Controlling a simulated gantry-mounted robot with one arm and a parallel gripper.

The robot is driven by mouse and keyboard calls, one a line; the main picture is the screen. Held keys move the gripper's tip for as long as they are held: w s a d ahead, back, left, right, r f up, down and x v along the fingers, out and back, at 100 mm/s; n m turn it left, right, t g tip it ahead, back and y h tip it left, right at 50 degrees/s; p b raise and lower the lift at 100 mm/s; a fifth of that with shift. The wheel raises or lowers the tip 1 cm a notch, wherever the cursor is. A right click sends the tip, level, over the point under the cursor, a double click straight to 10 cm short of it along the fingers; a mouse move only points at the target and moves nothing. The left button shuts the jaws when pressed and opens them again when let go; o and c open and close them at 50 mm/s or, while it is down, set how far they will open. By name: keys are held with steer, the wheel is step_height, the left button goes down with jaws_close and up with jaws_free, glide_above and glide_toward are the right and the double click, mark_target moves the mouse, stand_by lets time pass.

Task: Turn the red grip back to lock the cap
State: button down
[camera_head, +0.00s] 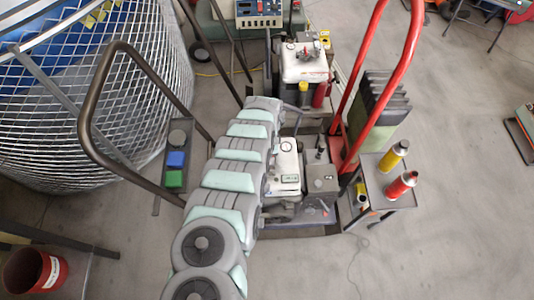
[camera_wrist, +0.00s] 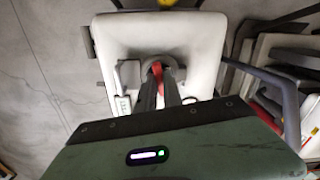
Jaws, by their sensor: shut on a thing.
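In the wrist view, a pale, square-topped white tank (camera_wrist: 115,40) has a round grey cap (camera_wrist: 174,62) in the middle of its top. A narrow red grip (camera_wrist: 158,72) shows at the cap, between the dark fingers of my gripper (camera_wrist: 160,78). The fingers are close together and shut on the red grip; they cover much of it and of the cap. In the head view, my arm hides the gripper, the grip and the cap. A white machine body (camera_head: 286,165) shows just right of my arm there.
A brown tube handle (camera_head: 118,45) stands left of my arm, and a red tube handle (camera_head: 412,45) stands right. A second white machine (camera_head: 303,65) is behind. Red-and-yellow bottles (camera_head: 402,185) stand on a small side shelf. A wire-mesh container (camera_head: 90,110) fills the left.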

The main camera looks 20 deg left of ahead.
steer(key=shift+m, duration=1.1)
steer(key=c, duration=1.5)
jaws_free()
step_height(320, 180, up, 11)
steer(key=p, duration=0.3)
steer(key=shift+f, duration=0.1)
